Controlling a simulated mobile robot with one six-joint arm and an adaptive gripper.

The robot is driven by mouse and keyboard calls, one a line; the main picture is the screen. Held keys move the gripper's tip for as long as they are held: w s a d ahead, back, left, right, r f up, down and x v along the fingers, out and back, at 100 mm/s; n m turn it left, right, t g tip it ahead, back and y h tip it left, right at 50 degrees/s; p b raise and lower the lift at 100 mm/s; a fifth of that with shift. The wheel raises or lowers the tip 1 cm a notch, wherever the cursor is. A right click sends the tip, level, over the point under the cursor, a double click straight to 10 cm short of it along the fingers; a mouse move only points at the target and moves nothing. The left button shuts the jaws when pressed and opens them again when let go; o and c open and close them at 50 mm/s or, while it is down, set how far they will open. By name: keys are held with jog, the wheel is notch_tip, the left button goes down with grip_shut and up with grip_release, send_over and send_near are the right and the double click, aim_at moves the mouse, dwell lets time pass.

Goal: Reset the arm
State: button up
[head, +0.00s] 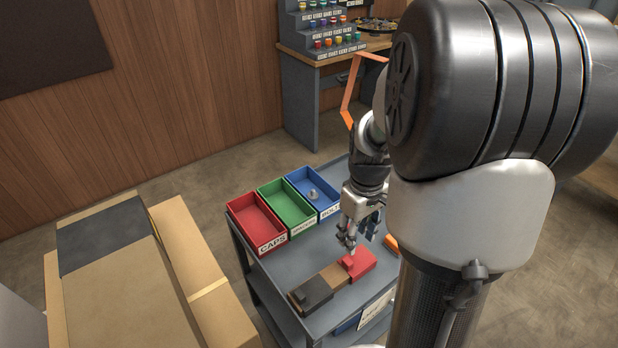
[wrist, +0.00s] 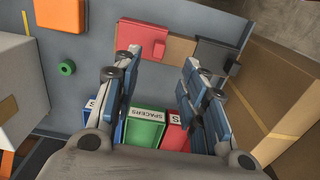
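My gripper (head: 350,243) hangs over the grey cart, above the red block, in the head view. In the wrist view its two blue-padded fingers (wrist: 157,62) stand well apart, with nothing held between them. The red block (head: 362,263) lies on the cart top in line with a brown piece (head: 334,277) and a dark block (head: 312,292). The red block also shows beyond the fingertips in the wrist view (wrist: 143,38). I cannot tell from the head view whether the fingertips touch it. My arm's upper links hide the cart's right side.
Red CAPS (head: 239,212), green SPACERS (head: 276,191) and blue BOLTS (head: 303,177) bins line the cart's back; a small grey part lies in the blue one. An orange block (wrist: 58,14) and green ring (wrist: 67,68) lie aside. Cardboard boxes (head: 125,270) stand left; a workbench (head: 300,92) stands behind.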

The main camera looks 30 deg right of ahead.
jog(key=s+a+r+t, duration=0.2)
jog(key=s+a+r, duration=0.2)
jog(key=a+r, duration=0.3)
jog(key=s+a+r+t, duration=0.2)
jog(key=s+a+r, duration=0.3)
jog(key=a, duration=0.8)
notch_tip(320, 180, up, 2)
jog(key=shift+a+r+m+t, duration=0.2)
jog(key=shift+m+t, duration=0.1)
jog(key=shift+m, duration=0.1)
jog(key=shift+s, duration=0.1)
